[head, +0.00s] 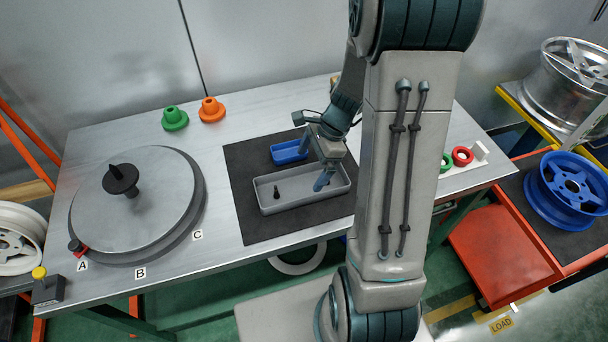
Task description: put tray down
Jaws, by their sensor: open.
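A grey tray (265,205) lies on the dark mat (240,175) on the metal table, right of the round disc. A small black peg-like part (277,192) stands in the left half of the tray. My gripper (322,184) is open at the tray's right part, its fingers pointing down. One fingertip shows inside or just over the tray; whether it touches a wall cannot be told. A small blue tray (289,152) sits behind the grey tray on the mat, partly next to my gripper.
A large grey turntable disc (140,205) with a black spindle stands at left, with labels A, B, C. My arm hides the table's middle right. A red ring (462,156) lies at right.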

